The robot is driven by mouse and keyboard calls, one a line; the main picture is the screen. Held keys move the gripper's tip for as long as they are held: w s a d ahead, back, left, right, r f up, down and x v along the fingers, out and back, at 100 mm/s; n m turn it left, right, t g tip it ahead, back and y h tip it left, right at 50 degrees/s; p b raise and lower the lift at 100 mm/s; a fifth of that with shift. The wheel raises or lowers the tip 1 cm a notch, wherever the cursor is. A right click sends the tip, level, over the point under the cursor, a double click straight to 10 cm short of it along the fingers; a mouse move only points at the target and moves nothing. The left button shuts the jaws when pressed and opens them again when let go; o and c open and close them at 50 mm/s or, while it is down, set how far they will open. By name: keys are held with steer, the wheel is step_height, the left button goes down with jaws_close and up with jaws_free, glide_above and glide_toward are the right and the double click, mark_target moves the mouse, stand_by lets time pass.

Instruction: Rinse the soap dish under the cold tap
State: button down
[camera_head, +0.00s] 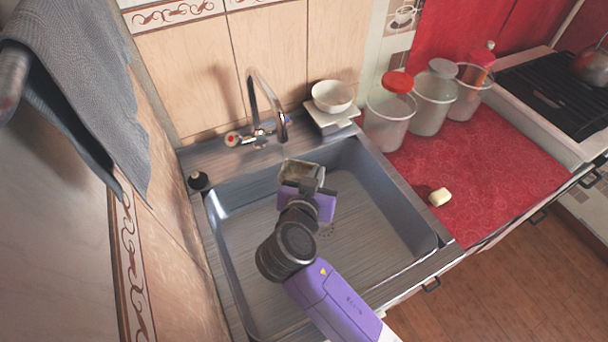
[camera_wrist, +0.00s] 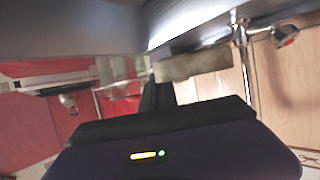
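The soap dish (camera_head: 303,171) is a small greyish, rectangular dish held over the sink (camera_head: 232,262). My gripper (camera_head: 306,187) is shut on it; the dark fingers meet its near side. In the wrist view, the dish (camera_wrist: 192,64) shows edge-on beyond the fingers (camera_wrist: 157,92). The chrome tap (camera_head: 265,105) stands behind the sink, its spout end just behind and above the dish in the head view. A red-marked knob (camera_head: 232,139) is on its left and a bluish knob (camera_head: 283,120) on its right. No water stream is visible.
A white bowl (camera_head: 332,95) sits on a stand at the sink's back right corner. Several clear containers (camera_head: 389,121) stand on the red oilcloth (camera_head: 490,165), with a pale soap bar (camera_head: 439,197) near its left edge. A dark stopper-like object (camera_head: 198,181) is at the left rim.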

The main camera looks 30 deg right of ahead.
steer(key=shift+d, duration=0.55)
steer(key=shift+a, duration=0.1)
steer(key=shift+a+b, duration=0.3)
steer(key=shift+a, duration=0.2)
steer(key=shift+d, duration=0.2)
steer(key=shift+d, duration=0.4)
steer(key=s, duration=0.8)
steer(key=shift+d, duration=0.35)
stand_by(0.4)
stand_by(0.5)
stand_by(0.5)
